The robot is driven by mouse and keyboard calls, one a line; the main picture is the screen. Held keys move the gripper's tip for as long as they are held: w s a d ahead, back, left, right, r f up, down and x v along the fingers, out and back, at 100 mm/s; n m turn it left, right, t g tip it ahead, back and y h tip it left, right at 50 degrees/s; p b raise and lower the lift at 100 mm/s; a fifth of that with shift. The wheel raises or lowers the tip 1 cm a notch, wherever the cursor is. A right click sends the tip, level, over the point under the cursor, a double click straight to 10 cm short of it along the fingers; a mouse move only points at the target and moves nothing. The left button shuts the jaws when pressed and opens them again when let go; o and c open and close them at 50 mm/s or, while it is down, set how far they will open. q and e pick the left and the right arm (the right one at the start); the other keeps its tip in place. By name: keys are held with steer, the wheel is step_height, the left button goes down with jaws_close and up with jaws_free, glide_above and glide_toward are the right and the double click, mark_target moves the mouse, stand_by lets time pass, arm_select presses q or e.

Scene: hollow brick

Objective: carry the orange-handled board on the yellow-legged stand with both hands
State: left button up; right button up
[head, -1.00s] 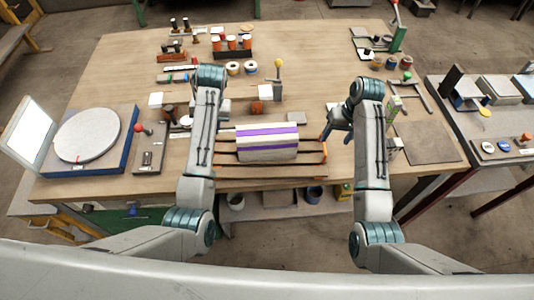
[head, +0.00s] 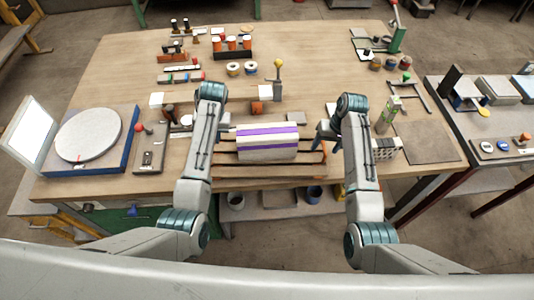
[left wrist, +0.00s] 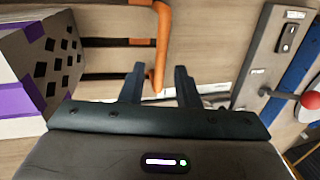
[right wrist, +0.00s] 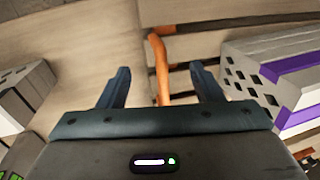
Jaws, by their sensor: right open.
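The wooden slatted board (head: 270,170) lies on the workbench near its front edge, with a white and purple hollow brick (head: 267,142) on it. My right gripper (head: 322,136) is open at the board's right end; in the right wrist view the orange handle (right wrist: 158,62) lies between its spread fingers. My left gripper (left wrist: 158,78) is open; in the left wrist view the other orange handle (left wrist: 162,45) reaches between its fingers. In the head view the left arm hides most of that end. A low stand with yellow legs (head: 70,228) shows partly at lower left, beside the workbench.
A blue turntable (head: 88,138) and a grey box with a red-knobbed lever (head: 149,150) stand left of the board. A perforated block (head: 385,149) and a grey plate (head: 426,142) lie to the right.

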mark_target(321, 156)
arm_select(q)
steer(key=shift+a+f, duration=0.15)
steer(key=shift+f, duration=0.65)
steer(key=shift+a+f, duration=0.15)
steer(key=shift+f, duration=0.65)
arm_select(e)
steer(key=shift+a+f, duration=0.15)
steer(key=shift+f, duration=0.65)
steer(key=shift+a+f, duration=0.15)
steer(key=shift+f, duration=0.65)
arm_select(q)
steer(key=c, duration=0.6)
arm_select(e)
steer(key=c, duration=0.6)
arm_select(q)
jaws_close()
arm_select(e)
steer(key=c, duration=0.7)
arm_select(q)
steer(key=shift+r, duration=0.1)
arm_select(e)
steer(key=shift+s, duration=0.1)
arm_select(q)
steer(key=shift+d+r, duration=0.1)
arm_select(e)
steer(key=shift+a, duration=0.1)
